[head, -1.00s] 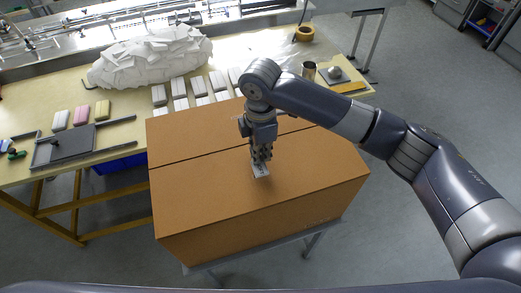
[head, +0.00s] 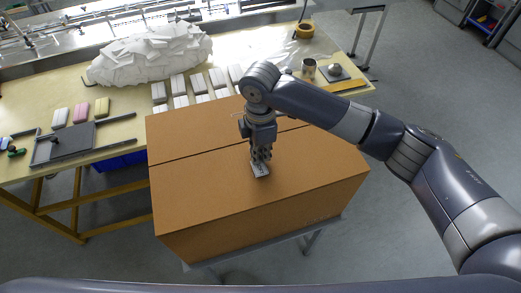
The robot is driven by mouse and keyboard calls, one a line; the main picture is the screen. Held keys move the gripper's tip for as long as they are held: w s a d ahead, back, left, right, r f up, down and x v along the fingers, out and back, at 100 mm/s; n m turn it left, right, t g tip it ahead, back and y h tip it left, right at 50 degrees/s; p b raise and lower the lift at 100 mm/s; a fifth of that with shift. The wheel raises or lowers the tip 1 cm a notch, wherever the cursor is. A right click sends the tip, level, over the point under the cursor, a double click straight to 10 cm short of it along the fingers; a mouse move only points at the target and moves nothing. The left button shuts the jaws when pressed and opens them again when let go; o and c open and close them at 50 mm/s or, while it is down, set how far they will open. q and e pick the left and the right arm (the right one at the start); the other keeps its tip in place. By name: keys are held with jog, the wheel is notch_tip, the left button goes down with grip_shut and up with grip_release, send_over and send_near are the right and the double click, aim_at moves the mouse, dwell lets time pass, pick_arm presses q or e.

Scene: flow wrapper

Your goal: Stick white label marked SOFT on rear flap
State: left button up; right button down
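A large closed cardboard box (head: 205,200) stands on a grey stand (head: 325,227). A seam across its top separates the rear flap (head: 190,134) from the front flap. My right gripper (head: 260,166) points down onto the top of the front flap, just in front of the seam. A small white label (head: 260,174) shows under its fingertips, at or very near the cardboard. Its print is too small to read. I cannot tell if the fingers grip the label or press on it. My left gripper is not in view.
Grey floor is free at right.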

jog(key=shift+f+p, duration=0.15)
jog(key=shift+p, duration=0.2)
dwell(0.4)
jog(key=shift+f, duration=0.25)
dwell(0.7)
dwell(0.3)
jog(key=c, duration=1.9)
grip_release()
jog(key=o, duration=0.5)
